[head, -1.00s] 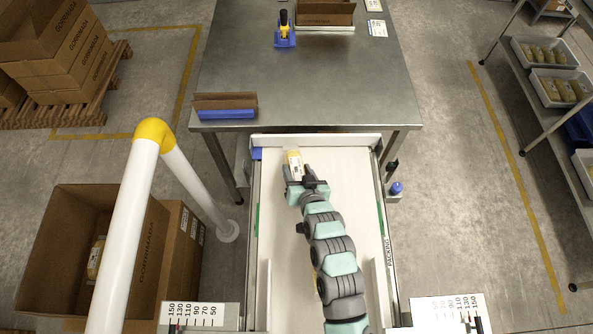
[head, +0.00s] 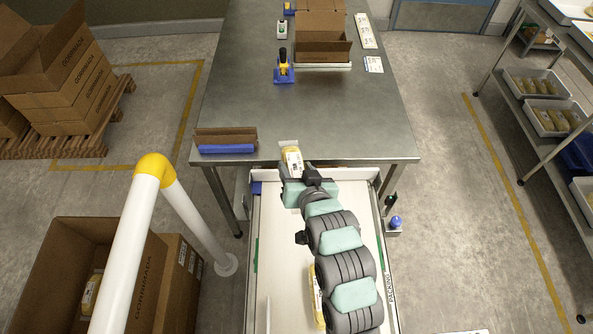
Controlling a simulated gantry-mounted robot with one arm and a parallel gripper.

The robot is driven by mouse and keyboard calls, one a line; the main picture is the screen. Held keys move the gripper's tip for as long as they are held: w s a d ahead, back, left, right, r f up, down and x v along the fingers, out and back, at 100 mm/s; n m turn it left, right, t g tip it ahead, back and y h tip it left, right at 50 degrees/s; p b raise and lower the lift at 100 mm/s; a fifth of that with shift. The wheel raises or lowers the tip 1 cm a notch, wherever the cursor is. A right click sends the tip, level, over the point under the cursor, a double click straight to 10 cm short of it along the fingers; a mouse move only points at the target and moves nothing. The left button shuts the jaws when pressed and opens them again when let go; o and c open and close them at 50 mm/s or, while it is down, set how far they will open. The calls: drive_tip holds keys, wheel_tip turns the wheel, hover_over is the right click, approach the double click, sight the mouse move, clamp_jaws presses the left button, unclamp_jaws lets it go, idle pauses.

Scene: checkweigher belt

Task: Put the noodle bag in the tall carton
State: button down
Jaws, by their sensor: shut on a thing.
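The noodle bag (head: 292,157), yellow with a white label, is held in my gripper (head: 292,172) at the far end of the belt. It shows in front of the steel table's near edge and looks raised, though its height is hard to tell. The jaws are shut on its near end. An open brown carton (head: 322,52) with raised flaps stands at the back of the table, on a white base; it looks like the tall carton. A lower brown carton (head: 225,134) sits by a blue block at the table's left front corner. The insides of both are hard to see.
Another yellow bag (head: 316,297) lies on the white belt (head: 285,265), partly hidden by my arm. A blue-and-yellow tool (head: 283,68) stands left of the back carton. A white-and-yellow rail (head: 153,165) and a big floor box (head: 80,250) are at left. The table's middle is clear.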

drive_tip(key=shift+r, duration=0.45)
drive_tip(key=f, duration=0.1)
drive_tip(key=w+f+m+h, duration=0.1)
drive_tip(key=f, duration=0.1)
drive_tip(key=f+m, duration=0.1)
drive_tip(key=shift+w+a+f, duration=0.2)
drive_tip(key=shift+w+f, duration=0.1)
wheel_tip(320, 180, down, 5)
drive_tip(key=m+h, duration=0.1)
drive_tip(key=h, duration=0.1)
wheel_tip(320, 180, up, 22)
drive_tip(key=p, duration=2.2)
approach(295, 173)
drive_tip(key=w+r, duration=0.2)
drive_tip(key=r, duration=0.1)
drive_tip(key=shift+w+a+b, duration=0.2)
drive_tip(key=shift+w+b, duration=0.1)
drive_tip(key=shift+s, duration=0.35)
